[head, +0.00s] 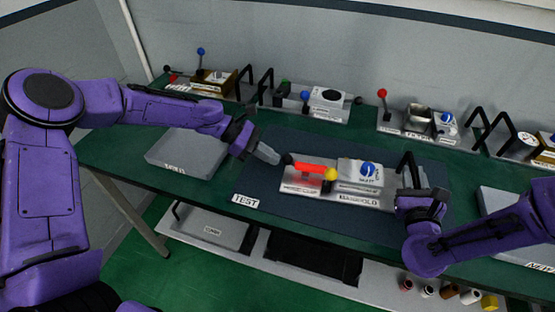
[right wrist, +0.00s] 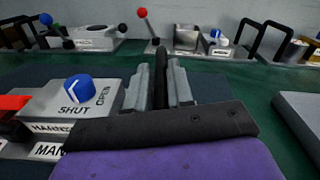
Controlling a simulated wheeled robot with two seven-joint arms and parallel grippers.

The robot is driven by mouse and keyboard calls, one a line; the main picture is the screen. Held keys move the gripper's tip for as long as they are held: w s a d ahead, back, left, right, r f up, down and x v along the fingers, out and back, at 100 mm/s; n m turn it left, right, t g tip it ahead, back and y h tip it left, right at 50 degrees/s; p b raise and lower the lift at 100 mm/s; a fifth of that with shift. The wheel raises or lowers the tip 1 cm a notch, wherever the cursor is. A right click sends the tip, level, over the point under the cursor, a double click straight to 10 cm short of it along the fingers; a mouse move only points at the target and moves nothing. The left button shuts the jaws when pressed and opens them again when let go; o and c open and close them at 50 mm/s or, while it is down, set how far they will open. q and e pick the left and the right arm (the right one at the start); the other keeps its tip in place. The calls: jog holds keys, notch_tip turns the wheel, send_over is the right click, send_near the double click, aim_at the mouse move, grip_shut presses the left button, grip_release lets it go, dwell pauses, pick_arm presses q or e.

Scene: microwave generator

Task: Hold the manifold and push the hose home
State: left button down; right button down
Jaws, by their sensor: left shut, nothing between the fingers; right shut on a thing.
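The manifold (head: 357,187) is a grey plate and block with a blue knob (head: 368,169), on the dark mat. A black upright handle (head: 405,168) stands at its right end. My right gripper (head: 409,190) is shut on this handle; in the right wrist view its fingers (right wrist: 161,88) sit either side of it. The red hose (head: 312,167) lies along the manifold's left part, with a black left end and a yellow piece (head: 331,174) at its right. I cannot tell how deep it sits. My left gripper (head: 267,155) is shut and empty, its tip just left of the hose's black end.
The dark mat (head: 245,180) bears a TEST label. A grey tray (head: 185,153) lies left, another (head: 500,204) right. Lever and handle units line the back of the green bench. A lower shelf (head: 390,279) holds a grey box and several small coloured cylinders.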

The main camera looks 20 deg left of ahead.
pick_arm(q)
jog(key=shift+d, duration=0.1)
pick_arm(e)
jog(key=shift+f, duration=0.1)
pick_arm(q)
jog(key=shift+w+d, duration=0.1)
jog(key=shift+d, duration=0.8)
jog(key=shift+a+r, duration=1.2)
jog(key=shift+r, duration=0.3)
jog(key=v, duration=0.8)
pick_arm(e)
jog(key=c, duration=0.9)
grip_release()
